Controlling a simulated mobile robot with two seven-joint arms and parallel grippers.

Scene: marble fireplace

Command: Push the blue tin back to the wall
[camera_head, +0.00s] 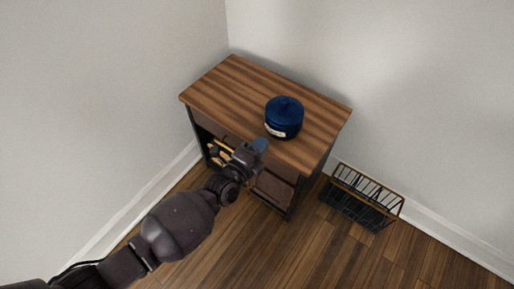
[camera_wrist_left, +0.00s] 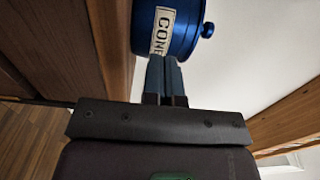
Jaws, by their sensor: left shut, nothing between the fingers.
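The blue tin (camera_head: 284,117) is round with a knobbed lid and a pale label. It stands upright on the wooden cabinet top (camera_head: 240,84), nearer the front edge than the wall, with bare top behind it. My left gripper (camera_head: 260,145) is shut and empty at the front edge of the cabinet, just in front of the tin. In the left wrist view the shut fingers (camera_wrist_left: 165,75) point at the tin (camera_wrist_left: 183,28), which shows part of its lettered label. I cannot tell whether the fingertips touch it. My right gripper is not in view.
White walls meet in the corner behind the cabinet (camera_head: 292,190). The cabinet has an open shelf with small items at its front left. A dark wire basket (camera_head: 360,198) stands on the wooden floor to the right. The cabinet top around the tin is clear.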

